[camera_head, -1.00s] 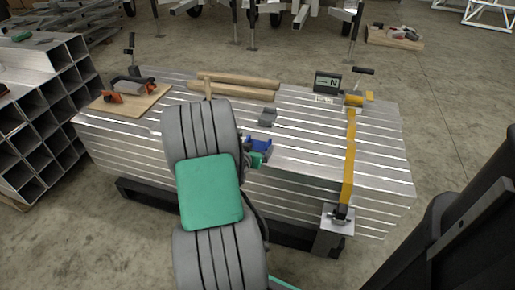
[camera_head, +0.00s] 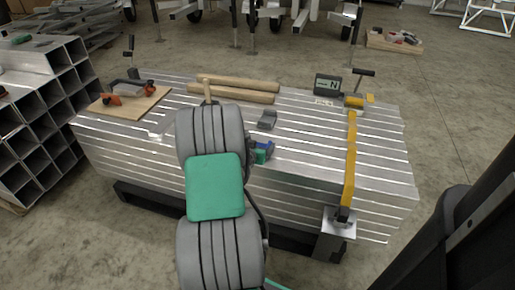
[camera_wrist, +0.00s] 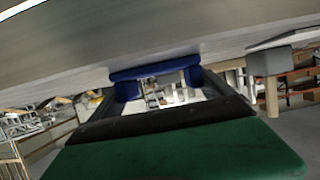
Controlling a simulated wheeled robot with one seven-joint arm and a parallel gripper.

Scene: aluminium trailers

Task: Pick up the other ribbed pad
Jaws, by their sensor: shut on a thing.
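A blue piece (camera_head: 265,147), which I take for the ribbed pad, is at my gripper (camera_head: 261,154) over the near middle of the aluminium stack; my arm partly hides it. In the wrist view the blue pad (camera_wrist: 155,72) spans between the two sides of my gripper (camera_wrist: 158,90), close against the metal surface. My gripper is shut on it. Its ribs are too small to make out, and I cannot tell whether it is clear of the metal. A grey block (camera_head: 267,119) lies just beyond my gripper; it also shows at the right in the wrist view (camera_wrist: 270,62).
Wooden bars (camera_head: 235,88) lie along the back of the stack. A board with orange-ended tools (camera_head: 128,99) is at left. A digital display (camera_head: 328,84) and a yellow clamp bar (camera_head: 350,160) are at right. Square tubes (camera_head: 35,110) stand at far left.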

